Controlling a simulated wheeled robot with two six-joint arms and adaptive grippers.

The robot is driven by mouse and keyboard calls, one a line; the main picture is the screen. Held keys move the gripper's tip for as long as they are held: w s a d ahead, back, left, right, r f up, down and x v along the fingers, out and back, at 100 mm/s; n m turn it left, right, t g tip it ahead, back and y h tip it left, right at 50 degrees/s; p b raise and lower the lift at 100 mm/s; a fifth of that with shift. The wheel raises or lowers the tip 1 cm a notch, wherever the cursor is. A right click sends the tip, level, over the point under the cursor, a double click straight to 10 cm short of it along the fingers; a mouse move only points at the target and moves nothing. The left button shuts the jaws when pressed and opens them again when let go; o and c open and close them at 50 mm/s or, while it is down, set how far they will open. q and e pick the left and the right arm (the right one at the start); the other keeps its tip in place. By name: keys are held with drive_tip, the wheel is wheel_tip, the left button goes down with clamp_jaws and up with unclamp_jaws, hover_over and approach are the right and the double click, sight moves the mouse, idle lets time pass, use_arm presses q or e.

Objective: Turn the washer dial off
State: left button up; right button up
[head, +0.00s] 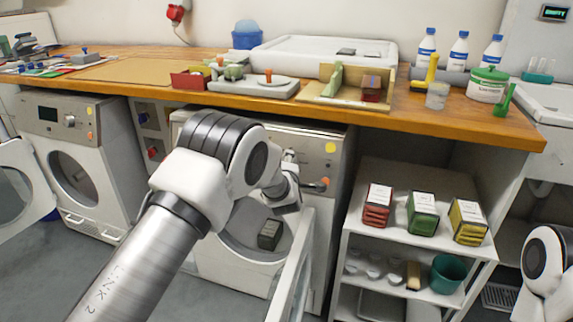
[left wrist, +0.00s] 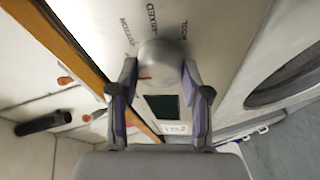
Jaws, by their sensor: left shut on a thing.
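The washer (head: 222,268) stands under the wooden counter in the middle of the head view, with its door (head: 290,280) open. In the left wrist view the washer dial (left wrist: 160,52) is a round grey-white knob with a red mark near its lower left. COTTON, MIXED and WOOL labels are printed around it. My left gripper (left wrist: 160,72) is shut on the dial, one finger on each side. In the head view my left arm and wrist hide most of the panel and the dial. My right gripper is out of view; only part of my right arm shows at lower right.
The washer's open door juts out below my left wrist. The counter edge (head: 440,129) runs above the panel. A shelf (head: 400,233) with red, green and yellow stacks stands to the right. Another machine (head: 75,165) stands at left, its door open.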

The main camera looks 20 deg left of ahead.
use_arm(q)
drive_tip(key=o, duration=1.2)
drive_tip(key=shift+c, duration=0.2)
drive_tip(key=v, duration=1.2)
